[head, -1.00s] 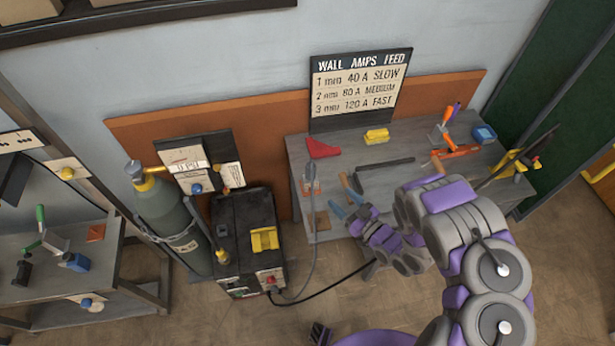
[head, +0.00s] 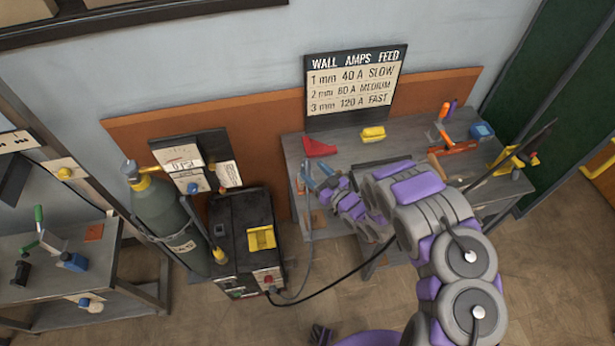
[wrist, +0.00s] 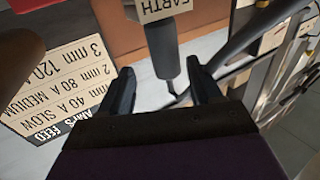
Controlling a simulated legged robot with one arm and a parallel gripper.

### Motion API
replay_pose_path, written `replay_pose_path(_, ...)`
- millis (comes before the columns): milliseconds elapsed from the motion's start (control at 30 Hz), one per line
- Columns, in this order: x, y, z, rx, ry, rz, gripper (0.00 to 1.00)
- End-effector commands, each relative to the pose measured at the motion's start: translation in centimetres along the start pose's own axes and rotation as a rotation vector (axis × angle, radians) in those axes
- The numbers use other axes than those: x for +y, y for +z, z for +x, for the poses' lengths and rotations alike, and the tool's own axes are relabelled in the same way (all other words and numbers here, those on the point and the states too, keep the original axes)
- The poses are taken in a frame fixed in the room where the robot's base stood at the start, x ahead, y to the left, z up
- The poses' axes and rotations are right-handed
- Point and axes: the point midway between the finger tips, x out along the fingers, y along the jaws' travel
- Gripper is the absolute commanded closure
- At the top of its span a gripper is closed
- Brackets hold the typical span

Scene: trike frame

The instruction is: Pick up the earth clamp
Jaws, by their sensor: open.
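In the wrist view a dark grey upright piece (wrist: 163,45) stands beside a pale tag marked EARTH (wrist: 166,9); it looks like part of the earth clamp, but its full shape is out of frame. Its end lies near the gap between the fingertips of my gripper (wrist: 160,67). The fingers are apart, and nothing is visibly gripped. In the head view my gripper (head: 317,175) is at the left front corner of the grey workbench (head: 350,153). The clamp is small and partly hidden there, with a grey cable (head: 309,228) hanging below.
A black welding machine (head: 238,225) and a green gas cylinder (head: 170,215) stand left of the bench. A black cable (head: 335,281) runs from the machine towards the bench. On the bench are a red piece (head: 319,147), a yellow block (head: 373,133) and several tools at right.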

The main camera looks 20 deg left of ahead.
Motion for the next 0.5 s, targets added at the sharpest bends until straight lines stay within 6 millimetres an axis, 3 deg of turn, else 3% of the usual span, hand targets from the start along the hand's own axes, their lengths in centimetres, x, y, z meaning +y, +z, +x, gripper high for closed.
replay_pose_path(200, -0.5, 0.3, 3.5, 0.001, -0.003, -0.004, 0.36)
replay_pose_path(433, -0.4, 0.2, 3.6, 0.0, -0.002, -0.001, 0.36)
replay_pose_path(500, -0.2, 0.1, 3.4, 0.002, -0.002, 0.0, 0.41)
